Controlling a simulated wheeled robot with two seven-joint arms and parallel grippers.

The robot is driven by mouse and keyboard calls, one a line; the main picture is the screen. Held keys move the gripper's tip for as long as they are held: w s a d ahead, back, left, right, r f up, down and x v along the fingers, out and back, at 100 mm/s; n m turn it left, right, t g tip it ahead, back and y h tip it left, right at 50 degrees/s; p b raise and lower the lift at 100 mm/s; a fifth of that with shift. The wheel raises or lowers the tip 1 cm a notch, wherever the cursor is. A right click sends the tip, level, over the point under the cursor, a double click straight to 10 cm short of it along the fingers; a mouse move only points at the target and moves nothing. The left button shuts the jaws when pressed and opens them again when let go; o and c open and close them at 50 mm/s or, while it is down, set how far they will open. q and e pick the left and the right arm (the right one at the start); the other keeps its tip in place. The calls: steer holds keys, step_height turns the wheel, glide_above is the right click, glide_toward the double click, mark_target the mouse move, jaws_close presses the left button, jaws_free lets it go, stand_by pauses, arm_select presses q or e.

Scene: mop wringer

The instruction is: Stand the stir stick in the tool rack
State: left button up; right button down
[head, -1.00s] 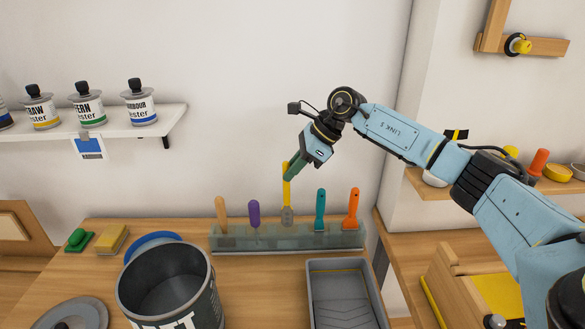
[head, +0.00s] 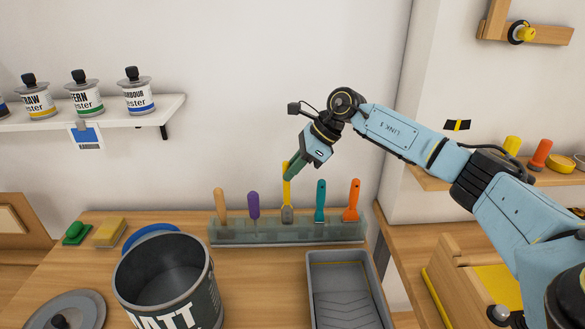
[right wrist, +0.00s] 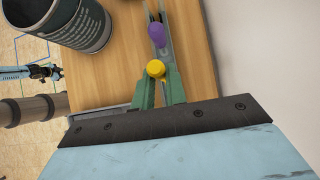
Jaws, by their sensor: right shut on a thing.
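The stir stick is yellow with a grey flat lower end. In the head view the stir stick (head: 287,192) hangs about upright over the middle of the tool rack. My right gripper (head: 291,173) is shut on its upper part; the yellow top (right wrist: 156,69) shows between the green fingers (right wrist: 158,90) in the right wrist view. The tool rack (head: 290,234) is a long, translucent grey-green holder. The stick's lower end is at the rack's upper edge; I cannot tell if it is inside a slot. A small blue and black part at the right wrist view's left may be my left arm; its jaws are unclear.
The rack holds a tan-handled tool (head: 220,206), a purple-handled one (head: 253,205), a teal one (head: 320,200) and an orange one (head: 352,200). A large paint bucket (head: 168,275) and a grey roller tray (head: 346,290) stand in front. The wall is close behind.

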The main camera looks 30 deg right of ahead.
stand_by(0.3)
steer(key=shift+f+b, duration=1.5)
steer(key=shift+f, duration=0.75)
steer(key=c, duration=1.3)
jaws_free()
steer(key=shift+c, duration=0.2)
steer(key=v, duration=1.3)
steer(key=shift+d+r, duration=0.15)
steer(key=shift+r, duration=0.05)
